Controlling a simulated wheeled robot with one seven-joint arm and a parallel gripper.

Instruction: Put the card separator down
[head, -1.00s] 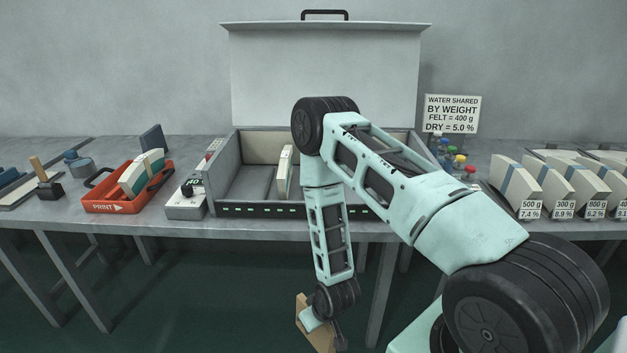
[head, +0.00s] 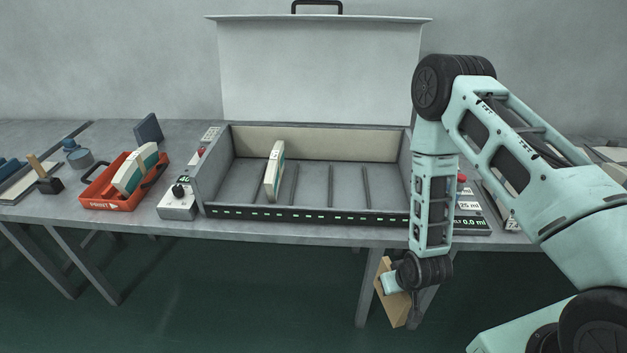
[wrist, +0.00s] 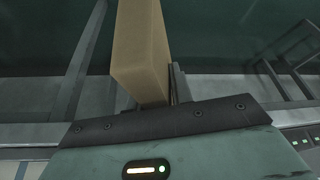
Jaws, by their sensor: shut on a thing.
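The card separator, a flat tan board (head: 394,306), is held in my gripper (head: 392,284) in the head view. It hangs tilted in front of the table's front edge, below the tabletop level. In the wrist view the separator (wrist: 141,50) stands out from the jaws as a thick tan slab, with the floor and table legs behind it. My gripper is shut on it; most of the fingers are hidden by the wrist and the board.
An open grey case (head: 312,185) with ribs on its floor holds one white-and-teal block (head: 275,172). A red tray (head: 107,203) with similar blocks and a small control box (head: 178,205) stand left of it. My arm covers things at the right.

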